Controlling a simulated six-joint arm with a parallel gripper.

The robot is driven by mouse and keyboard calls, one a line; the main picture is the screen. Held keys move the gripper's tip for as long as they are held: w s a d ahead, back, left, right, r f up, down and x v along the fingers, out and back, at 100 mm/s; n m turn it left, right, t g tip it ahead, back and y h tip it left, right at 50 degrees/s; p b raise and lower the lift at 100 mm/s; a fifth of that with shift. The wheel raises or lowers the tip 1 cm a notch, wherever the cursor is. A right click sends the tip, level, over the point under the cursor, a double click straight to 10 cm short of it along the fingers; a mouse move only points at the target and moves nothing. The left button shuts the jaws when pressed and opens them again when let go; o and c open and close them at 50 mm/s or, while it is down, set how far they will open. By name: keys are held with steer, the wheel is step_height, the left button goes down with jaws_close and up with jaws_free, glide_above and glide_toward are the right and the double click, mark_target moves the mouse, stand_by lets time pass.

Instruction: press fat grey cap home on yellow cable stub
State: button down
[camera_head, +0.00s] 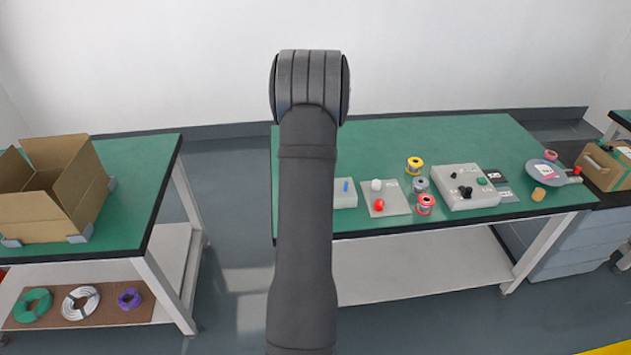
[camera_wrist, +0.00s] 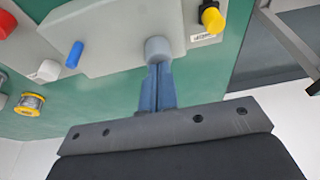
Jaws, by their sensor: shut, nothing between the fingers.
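The fat grey cap (camera_wrist: 158,50) sits at the edge of a light grey block (camera_wrist: 118,32) in the wrist view. The yellow cable stub is not visible; whether it is under the cap cannot be told. My gripper (camera_wrist: 159,66) has its blue fingers shut together and empty. Their tips are right at the cap's near end, touching or almost touching it. In the head view my arm hides the gripper and the cap; only the block's right end (camera_head: 349,198) shows.
A blue peg (camera_wrist: 75,54) stands on the same block. A yellow cap (camera_wrist: 212,18) is on its other side. A white cap (camera_wrist: 47,70) and a red part (camera_wrist: 5,22) are beyond the blue peg. A wire spool (camera_wrist: 30,103) is nearby.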

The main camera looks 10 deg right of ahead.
steer(key=shift+f, duration=0.1)
stand_by(0.3)
steer(key=shift+r, duration=3.55)
steer(key=shift+f, duration=0.15)
steer(key=shift+f, duration=3.35)
step_height(320, 180, up, 9)
steer(key=shift+f, duration=0.2)
